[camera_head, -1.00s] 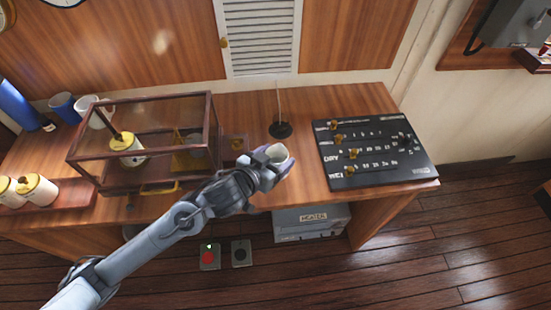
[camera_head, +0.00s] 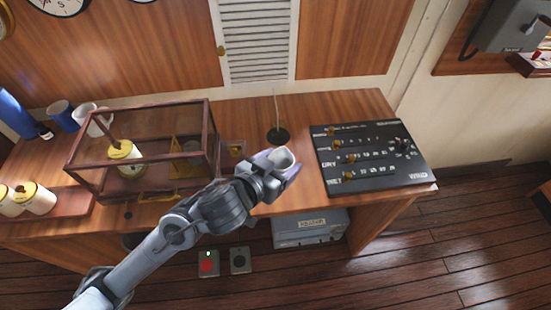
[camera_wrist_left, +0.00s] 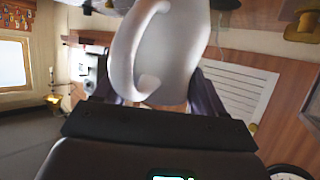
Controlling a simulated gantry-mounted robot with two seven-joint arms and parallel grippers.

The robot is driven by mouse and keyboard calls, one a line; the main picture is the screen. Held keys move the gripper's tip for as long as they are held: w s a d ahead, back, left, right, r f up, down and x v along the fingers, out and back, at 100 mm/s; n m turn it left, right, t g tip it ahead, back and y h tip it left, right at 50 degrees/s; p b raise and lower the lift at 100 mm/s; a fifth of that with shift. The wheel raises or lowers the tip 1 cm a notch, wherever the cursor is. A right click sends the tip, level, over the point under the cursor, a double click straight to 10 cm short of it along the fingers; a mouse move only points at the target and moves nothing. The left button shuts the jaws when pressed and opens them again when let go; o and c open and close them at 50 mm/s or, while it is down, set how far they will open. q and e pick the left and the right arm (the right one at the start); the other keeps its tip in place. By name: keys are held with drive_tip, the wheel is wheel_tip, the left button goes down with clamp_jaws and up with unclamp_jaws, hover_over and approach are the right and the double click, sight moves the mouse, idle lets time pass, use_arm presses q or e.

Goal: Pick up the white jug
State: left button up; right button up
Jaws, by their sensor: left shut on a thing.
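The white jug (camera_head: 281,158) is at the end of my left arm in the head view, above the desk between the glass case and the black board. My left gripper (camera_head: 276,172) is shut on it; the fingers are partly hidden behind the wrist and the jug. In the left wrist view the jug (camera_wrist_left: 180,55) fills the upper middle, with its curved handle on the left side. Whether its base touches the desk cannot be told. My right gripper is not in view.
A glass case (camera_head: 150,150) with a wooden frame stands left of the arm. A black board (camera_head: 372,158) lies to the right.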

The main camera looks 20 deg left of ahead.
use_arm(q)
drive_tip(key=s+d+r+b, duration=0.2)
drive_tip(key=s+d+r, duration=0.2)
drive_tip(key=s, duration=0.1)
drive_tip(key=shift+s+d+r, duration=0.25)
drive_tip(key=shift+s+d, duration=0.05)
drive_tip(key=shift+d, duration=0.05)
idle(0.3)
idle(0.6)
